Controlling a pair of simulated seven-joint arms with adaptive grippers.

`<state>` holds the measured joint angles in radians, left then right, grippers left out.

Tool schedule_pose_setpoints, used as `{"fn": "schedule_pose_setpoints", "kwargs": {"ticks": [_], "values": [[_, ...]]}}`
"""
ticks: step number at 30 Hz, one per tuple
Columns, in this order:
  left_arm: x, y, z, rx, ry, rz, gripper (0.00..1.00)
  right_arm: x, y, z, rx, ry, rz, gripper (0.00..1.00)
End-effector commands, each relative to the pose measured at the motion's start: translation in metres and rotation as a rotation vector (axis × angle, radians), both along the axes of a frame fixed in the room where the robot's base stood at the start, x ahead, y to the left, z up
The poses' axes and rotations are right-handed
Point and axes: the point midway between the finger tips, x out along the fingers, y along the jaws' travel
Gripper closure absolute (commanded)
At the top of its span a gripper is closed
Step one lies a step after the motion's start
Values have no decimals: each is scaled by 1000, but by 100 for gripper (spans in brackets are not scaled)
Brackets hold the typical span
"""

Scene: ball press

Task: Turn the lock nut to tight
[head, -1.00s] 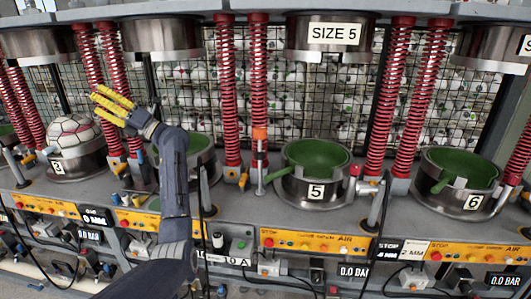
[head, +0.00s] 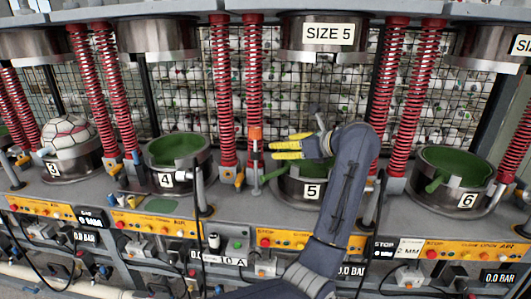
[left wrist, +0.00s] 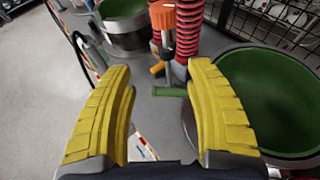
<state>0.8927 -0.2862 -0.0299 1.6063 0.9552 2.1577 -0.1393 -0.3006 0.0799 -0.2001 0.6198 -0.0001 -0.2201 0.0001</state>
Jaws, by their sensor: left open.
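My left gripper (head: 279,147) is open, its yellow fingers pointing left over press station 5 (head: 312,190). In the left wrist view the two yellow fingers (left wrist: 160,72) stand apart with nothing between them. An upright post with an orange top (head: 256,133) stands just left of the fingertips; it also shows beyond them in the left wrist view (left wrist: 162,17). A short green stem (left wrist: 170,91) sticks out from the green bowl (left wrist: 270,100), between and below the fingers. I cannot tell which part is the lock nut. My right gripper is not in view.
Red spring columns (head: 222,95) stand behind the post. The upper die marked SIZE 5 (head: 322,38) hangs above the arm. Station 4 (head: 178,162) is left, station 6 (head: 455,178) right. A ball (head: 68,137) sits at station 3.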

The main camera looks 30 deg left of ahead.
Motion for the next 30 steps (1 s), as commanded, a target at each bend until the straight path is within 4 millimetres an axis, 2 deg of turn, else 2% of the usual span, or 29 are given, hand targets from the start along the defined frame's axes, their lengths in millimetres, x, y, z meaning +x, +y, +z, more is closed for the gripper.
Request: {"fn": "schedule_pose_setpoints", "kwargs": {"ticks": [3, 8, 30], "values": [[1, -11, -9, -25, -7, -17, 45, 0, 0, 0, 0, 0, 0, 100], [4, -3, -15, -28, -7, -18, 45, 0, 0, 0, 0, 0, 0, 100], [36, 107, -62, -26, -6, -17, 45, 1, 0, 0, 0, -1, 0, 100]]}}
